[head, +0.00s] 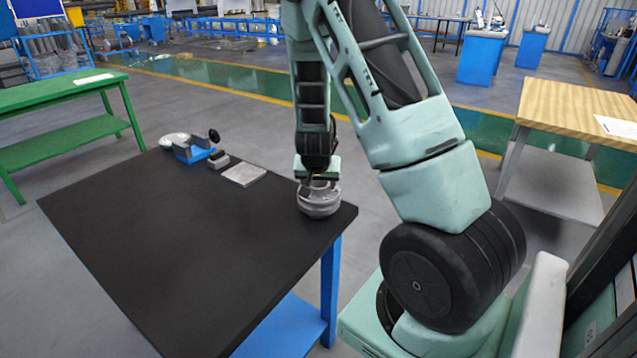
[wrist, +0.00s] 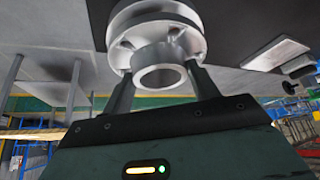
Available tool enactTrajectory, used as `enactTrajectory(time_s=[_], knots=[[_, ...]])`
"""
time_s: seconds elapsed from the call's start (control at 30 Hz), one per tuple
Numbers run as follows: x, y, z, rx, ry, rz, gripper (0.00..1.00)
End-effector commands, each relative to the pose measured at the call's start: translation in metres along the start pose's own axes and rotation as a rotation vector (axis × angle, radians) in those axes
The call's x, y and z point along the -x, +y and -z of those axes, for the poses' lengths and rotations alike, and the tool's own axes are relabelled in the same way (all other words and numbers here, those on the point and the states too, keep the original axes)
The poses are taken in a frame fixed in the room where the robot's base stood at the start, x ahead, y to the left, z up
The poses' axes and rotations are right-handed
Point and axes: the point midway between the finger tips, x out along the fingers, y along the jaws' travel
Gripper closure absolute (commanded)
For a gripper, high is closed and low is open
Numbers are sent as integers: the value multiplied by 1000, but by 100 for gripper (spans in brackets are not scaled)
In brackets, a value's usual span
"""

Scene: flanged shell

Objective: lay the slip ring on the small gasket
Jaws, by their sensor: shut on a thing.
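A grey metal flanged shell (head: 319,205) stands near the right end of the black table. Its round flange with holes shows at the top of the wrist view (wrist: 137,40). My gripper (head: 318,183) points down just over the shell. In the wrist view, its two fingers (wrist: 160,74) stand on either side of a short grey ring (wrist: 158,54), which I take to be the slip ring. The fingers are shut on it. The ring is in line with the shell's middle; whether it touches the shell cannot be told. I cannot make out the small gasket.
A flat grey plate (head: 243,174), a small grey block (head: 218,160), a blue vise (head: 192,151) and a white round part (head: 173,139) lie toward the table's back. The black tabletop (head: 170,250) is clear at front and left.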

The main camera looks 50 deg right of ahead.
Motion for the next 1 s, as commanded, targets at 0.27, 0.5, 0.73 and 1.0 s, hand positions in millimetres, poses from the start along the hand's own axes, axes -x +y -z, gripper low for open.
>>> enactTrajectory(time_s=[0.27,0.5,0.73,1.0], knots=[[-2,0,-1,0,0,0,19],[0,0,0,0,0,0,19],[32,-2,2,2,3,4,19],[89,-2,2,5,1,3,19]])
